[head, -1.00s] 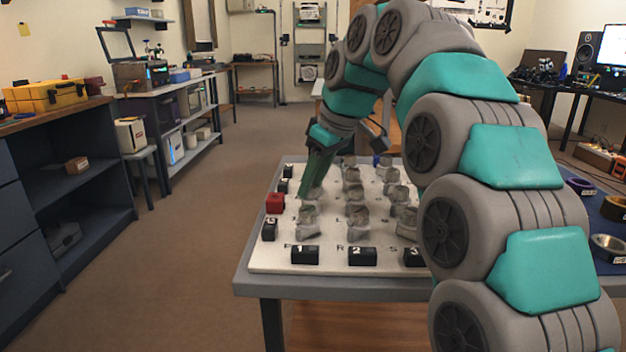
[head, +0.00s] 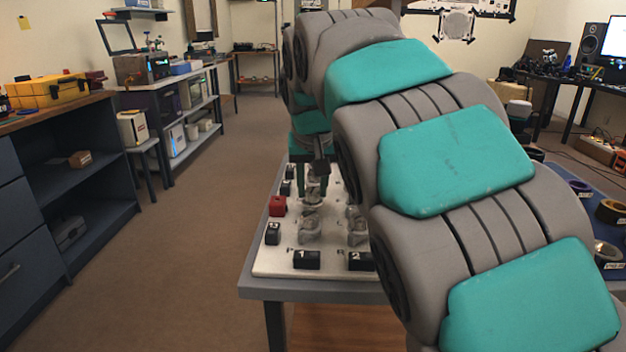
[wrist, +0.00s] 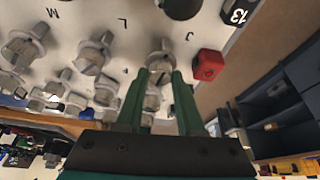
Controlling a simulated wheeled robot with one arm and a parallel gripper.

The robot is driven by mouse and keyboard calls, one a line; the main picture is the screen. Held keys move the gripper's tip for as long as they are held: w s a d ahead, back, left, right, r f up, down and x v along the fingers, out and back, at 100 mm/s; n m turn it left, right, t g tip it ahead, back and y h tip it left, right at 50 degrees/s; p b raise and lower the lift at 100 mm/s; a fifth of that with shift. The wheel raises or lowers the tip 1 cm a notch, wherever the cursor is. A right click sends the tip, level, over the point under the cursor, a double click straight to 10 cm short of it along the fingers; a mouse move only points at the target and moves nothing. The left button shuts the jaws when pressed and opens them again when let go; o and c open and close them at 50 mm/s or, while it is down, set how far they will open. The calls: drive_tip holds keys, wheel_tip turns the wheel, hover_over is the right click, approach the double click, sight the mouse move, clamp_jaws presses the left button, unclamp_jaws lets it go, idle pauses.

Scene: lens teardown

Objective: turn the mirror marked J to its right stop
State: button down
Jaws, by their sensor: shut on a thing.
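The mirror marked J (wrist: 158,62) is a grey knob-like mount on the white board, with the letter J printed beside it. In the wrist view it sits between the two green fingers of my gripper (wrist: 159,76), which are shut on it. In the head view my gripper (head: 312,182) points down at the board, with the mirror (head: 312,196) at its fingertips. The mirror's face and the exact finger contact are too small to make out.
A red block (wrist: 208,64) stands close beside the mirror, with a black block marked 13 (wrist: 237,13) further along the edge. Other grey mounts (wrist: 92,60) stand nearby on the white board (head: 275,262). My arm hides the board's right side.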

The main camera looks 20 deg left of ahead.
drive_tip(key=m+h, duration=0.1)
drive_tip(key=m, duration=0.2)
drive_tip(key=shift+m, duration=0.3)
drive_tip(key=shift+a+m+h, duration=0.15)
drive_tip(key=shift+m+h, duration=0.65)
drive_tip(key=shift+m, duration=0.9)
drive_tip(key=c, duration=0.5)
unclamp_jaws()
